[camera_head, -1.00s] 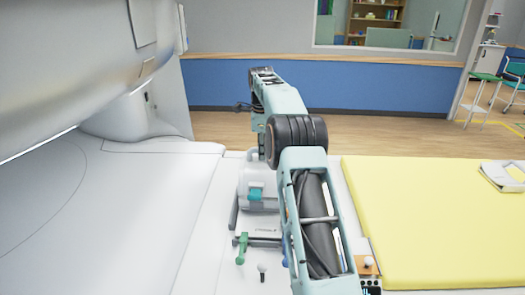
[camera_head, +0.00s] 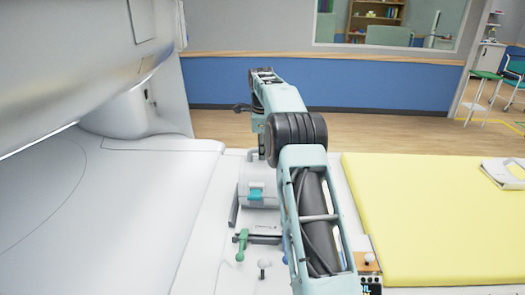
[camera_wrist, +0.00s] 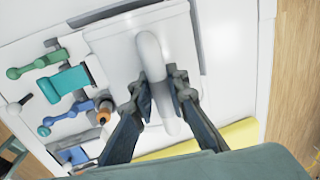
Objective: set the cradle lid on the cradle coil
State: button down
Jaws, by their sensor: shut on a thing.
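The cradle lid (camera_wrist: 115,48) is a pale grey-white plate with a thick white bar handle (camera_wrist: 150,58) in the wrist view. My gripper (camera_wrist: 163,90) is shut on that handle, one dark finger on each side. In the head view a white rounded body (camera_head: 257,181) with a teal latch (camera_head: 255,194) shows left of my arm. I cannot tell there which part is lid and which is the cradle coil. Most of the coil is hidden under the lid and behind my arm, so I cannot tell whether the lid touches it. My fingers are hidden in the head view.
A green knobbed lever (camera_head: 241,246) and a small white-topped knob (camera_head: 264,264) stand in front. The wrist view also shows a blue lever (camera_wrist: 62,120). The yellow pad (camera_head: 440,220) lies right, the large white scanner body (camera_head: 70,60) left.

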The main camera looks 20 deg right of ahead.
aim_at(262, 166)
dwell(0.3)
jog(key=c, duration=1.9)
grip_release()
jog(key=shift+o, duration=0.5)
jog(key=shift+f, duration=0.2)
notch_tip(262, 166, up, 12)
jog(key=s, duration=0.2)
jog(key=shift+a, duration=0.45)
jog(key=shift+s, duration=0.1)
